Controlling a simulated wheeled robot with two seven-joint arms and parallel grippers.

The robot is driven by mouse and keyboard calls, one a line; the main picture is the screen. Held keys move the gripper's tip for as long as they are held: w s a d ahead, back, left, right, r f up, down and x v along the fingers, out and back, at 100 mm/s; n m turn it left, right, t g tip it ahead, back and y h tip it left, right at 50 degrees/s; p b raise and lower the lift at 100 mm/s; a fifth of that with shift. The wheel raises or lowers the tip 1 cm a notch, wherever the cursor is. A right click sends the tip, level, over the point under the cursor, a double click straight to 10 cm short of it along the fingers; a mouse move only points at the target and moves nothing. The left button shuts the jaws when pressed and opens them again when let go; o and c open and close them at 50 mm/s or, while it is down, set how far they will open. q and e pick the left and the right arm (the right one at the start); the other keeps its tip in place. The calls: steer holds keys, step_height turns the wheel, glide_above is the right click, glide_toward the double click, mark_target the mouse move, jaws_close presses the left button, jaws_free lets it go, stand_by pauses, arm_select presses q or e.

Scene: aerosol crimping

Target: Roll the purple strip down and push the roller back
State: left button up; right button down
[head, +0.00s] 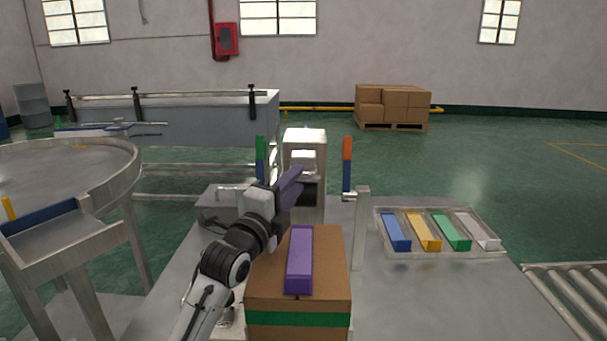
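The purple strip (299,258) lies lengthwise along the top of a cardboard box (262,282). The box has a green band on its front. My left arm reaches in from the lower left, passing left of the box, and my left gripper (290,186) is beyond the strip's far end, in front of a pale machine (305,140). A dark purple piece shows at the gripper's end; I cannot tell whether it is held or part of the gripper, and the fingers are not clear. I cannot make out the roller for certain. My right gripper is not in view.
A clear tray (450,256) with blue, yellow, green and white strips lies on the table at right. A grey post (361,228) stands just right of the box. Green (261,160) and orange (347,160) uprights flank the machine. The table's front right is clear.

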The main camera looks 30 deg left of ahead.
arm_select(q)
steer(key=shift+x, duration=2.25)
steer(key=shift+c, duration=0.4)
jaws_close()
